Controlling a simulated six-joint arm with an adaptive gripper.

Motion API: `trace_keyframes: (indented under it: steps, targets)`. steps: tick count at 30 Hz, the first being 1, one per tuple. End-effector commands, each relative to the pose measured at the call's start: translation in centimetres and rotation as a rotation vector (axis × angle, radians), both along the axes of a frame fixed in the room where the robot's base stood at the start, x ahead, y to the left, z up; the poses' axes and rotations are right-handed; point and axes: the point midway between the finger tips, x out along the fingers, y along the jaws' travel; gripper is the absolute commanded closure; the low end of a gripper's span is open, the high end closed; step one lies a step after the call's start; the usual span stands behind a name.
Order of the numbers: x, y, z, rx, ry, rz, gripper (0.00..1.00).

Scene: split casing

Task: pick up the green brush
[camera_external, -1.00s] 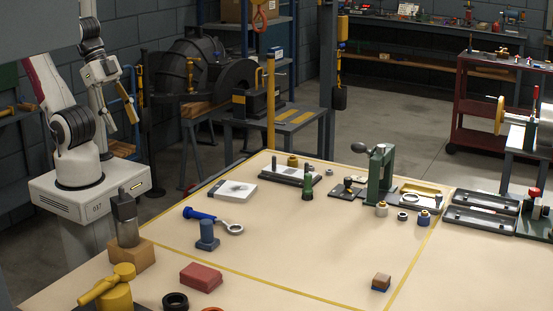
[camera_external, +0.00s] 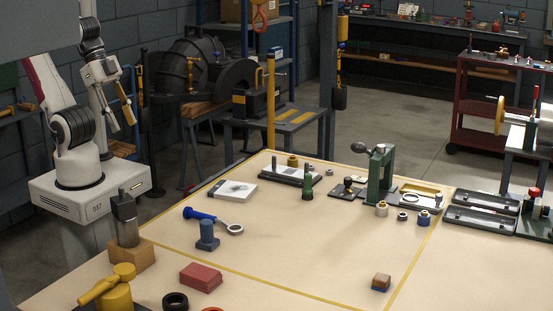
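A small upright green piece (camera_external: 307,188) stands at the front right edge of a dark plate (camera_external: 275,175) toward the back of the bench. It is the likeliest green brush, but bristles are too small to make out. My gripper (camera_external: 121,116) hangs at the left, beside my base and well away from the green piece. Its two fingers are spread apart with nothing seen between them.
A green press (camera_external: 380,178) stands to the right of the green piece. A white booklet (camera_external: 233,190), a blue-handled ring tool (camera_external: 200,215), a blue post (camera_external: 207,237) and a red block (camera_external: 201,277) lie nearer.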

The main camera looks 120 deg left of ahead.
Motion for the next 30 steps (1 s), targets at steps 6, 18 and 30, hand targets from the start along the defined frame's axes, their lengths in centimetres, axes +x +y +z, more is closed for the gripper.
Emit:
trace_keyframes:
  steps: [6, 18, 30]
  targets:
    - [0.7, -0.2, 0.2, -0.009, -0.008, 0.001, 0.64]
    - [8.1, -1.9, 1.8, -0.109, -0.101, 0.026, 0.64]
    - [17.9, -1.9, 3.0, -0.210, -0.234, 0.112, 0.64]
